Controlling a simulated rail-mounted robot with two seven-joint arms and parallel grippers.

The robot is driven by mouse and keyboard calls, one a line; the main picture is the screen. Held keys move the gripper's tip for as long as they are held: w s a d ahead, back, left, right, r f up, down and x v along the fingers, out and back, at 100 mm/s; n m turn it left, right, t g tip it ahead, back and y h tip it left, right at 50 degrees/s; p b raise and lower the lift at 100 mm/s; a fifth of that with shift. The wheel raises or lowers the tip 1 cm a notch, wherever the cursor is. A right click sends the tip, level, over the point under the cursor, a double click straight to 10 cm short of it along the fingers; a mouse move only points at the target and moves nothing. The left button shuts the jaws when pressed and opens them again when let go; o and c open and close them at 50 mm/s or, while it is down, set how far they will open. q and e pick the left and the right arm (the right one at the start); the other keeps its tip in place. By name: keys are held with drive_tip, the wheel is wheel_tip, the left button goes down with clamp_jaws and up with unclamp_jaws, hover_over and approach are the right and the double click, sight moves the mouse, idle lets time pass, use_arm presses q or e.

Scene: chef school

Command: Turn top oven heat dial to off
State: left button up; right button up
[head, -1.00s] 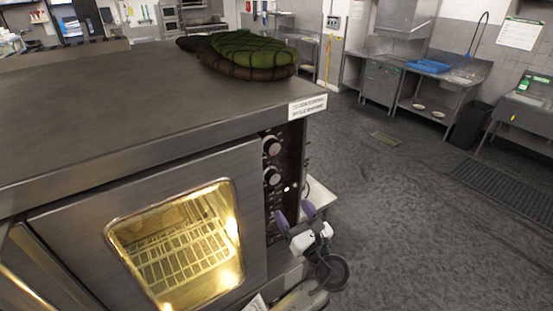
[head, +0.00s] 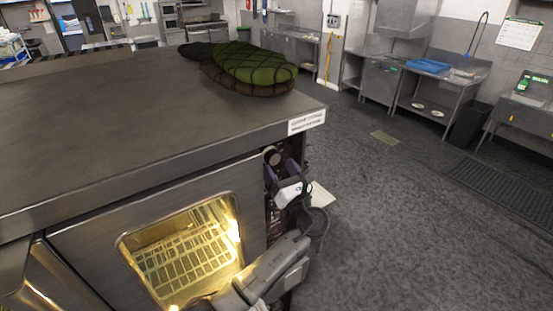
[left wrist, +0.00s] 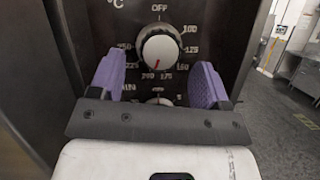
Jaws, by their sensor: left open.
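The top oven heat dial (left wrist: 161,48) is a silver knob with a red mark on a black panel, under °C numbers. OFF is printed above it, and the red mark points down, near 200. In the head view the dial (head: 272,156) shows just above my left gripper (head: 282,172). In the left wrist view my left gripper (left wrist: 158,88) is open, its purple fingertips on either side of the dial and a little below its centre. I cannot tell whether they touch it. A lower dial (left wrist: 159,101) is mostly hidden behind the gripper. My right gripper is not in view.
The oven door (head: 75,245) has a lit window with a rack behind it. Green and brown oven mitts (head: 250,65) lie on the steel oven top (head: 110,105). Open floor (head: 400,220) lies to the right. Sinks and counters stand at the back.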

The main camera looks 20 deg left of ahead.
use_arm(q)
drive_tip(key=shift+x, duration=1)
